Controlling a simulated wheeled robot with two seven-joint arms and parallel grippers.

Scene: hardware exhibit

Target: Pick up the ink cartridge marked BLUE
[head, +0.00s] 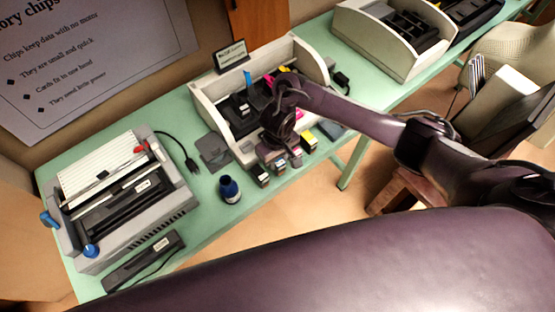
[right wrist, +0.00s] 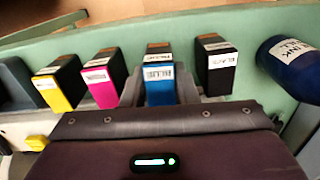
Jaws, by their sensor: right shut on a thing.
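The ink cartridge marked BLUE (right wrist: 158,84) is a black block with a blue, labelled face. It stands in a row of cartridges on the green table. My right gripper (right wrist: 159,92) is shut on it, with a grey finger on each side. In the head view my right gripper (head: 277,158) reaches down in front of the white open printer, and it largely hides the blue cartridge there. My left gripper is not in view.
The black cartridge (right wrist: 217,66) and the magenta one (right wrist: 103,78) flank the blue one closely; the yellow one (right wrist: 58,84) is beyond the magenta. An ink bottle (head: 229,189) stands left of the row. The white printer (head: 206,107) is behind.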

